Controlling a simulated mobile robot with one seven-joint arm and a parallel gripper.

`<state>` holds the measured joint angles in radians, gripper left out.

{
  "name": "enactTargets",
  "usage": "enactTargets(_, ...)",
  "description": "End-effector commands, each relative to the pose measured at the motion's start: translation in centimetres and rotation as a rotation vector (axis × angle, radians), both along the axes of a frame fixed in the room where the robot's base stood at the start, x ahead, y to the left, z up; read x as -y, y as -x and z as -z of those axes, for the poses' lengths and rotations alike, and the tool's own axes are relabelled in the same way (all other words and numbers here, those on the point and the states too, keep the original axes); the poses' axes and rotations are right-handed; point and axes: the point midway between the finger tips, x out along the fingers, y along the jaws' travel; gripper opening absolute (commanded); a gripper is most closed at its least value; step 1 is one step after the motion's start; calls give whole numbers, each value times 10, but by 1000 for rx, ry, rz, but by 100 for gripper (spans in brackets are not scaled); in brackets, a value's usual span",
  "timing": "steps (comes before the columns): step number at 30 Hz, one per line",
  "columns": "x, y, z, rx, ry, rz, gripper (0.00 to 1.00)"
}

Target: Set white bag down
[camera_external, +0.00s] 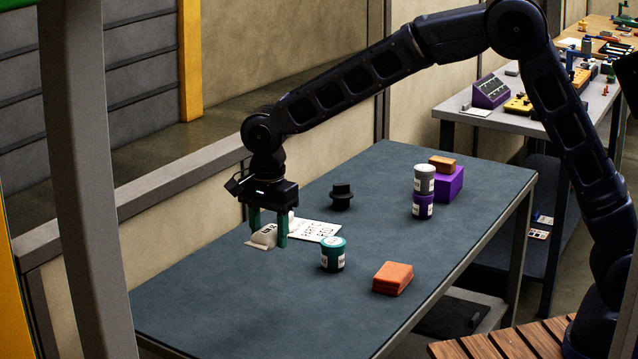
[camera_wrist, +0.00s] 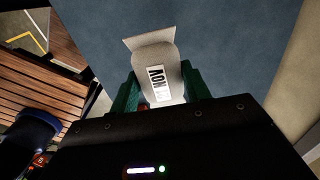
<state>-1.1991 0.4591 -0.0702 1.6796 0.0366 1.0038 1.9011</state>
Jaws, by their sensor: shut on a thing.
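The white bag (camera_external: 264,235) is between the green fingers of my gripper (camera_external: 268,238), at the left part of the blue-grey table (camera_external: 190,305). The bag is small and pale with a printed label. In the wrist view the bag (camera_wrist: 158,62) sits between both fingers of my gripper (camera_wrist: 160,88), its label facing the camera. My gripper points down and is shut on the bag. The bag is at or close to the tabletop; I cannot tell whether it touches.
A white printed sheet (camera_external: 316,231) lies just right of the bag. The table's near left is clear.

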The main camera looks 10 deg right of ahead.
Motion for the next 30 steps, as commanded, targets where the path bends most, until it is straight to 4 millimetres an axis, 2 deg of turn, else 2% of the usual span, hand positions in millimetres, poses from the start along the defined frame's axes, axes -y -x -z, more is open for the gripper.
enactTargets(5, -6, -3, -12, 1, -1, 1, 23)
enactTargets(8, -21, -9, -15, -1, 1, 2, 23)
enactTargets(21, -128, -52, -19, 0, 0, 5, 23)
enactTargets(27, -164, -65, -17, 0, 0, 3, 23)
enactTargets(30, -174, -68, -16, 0, 0, 2, 23)
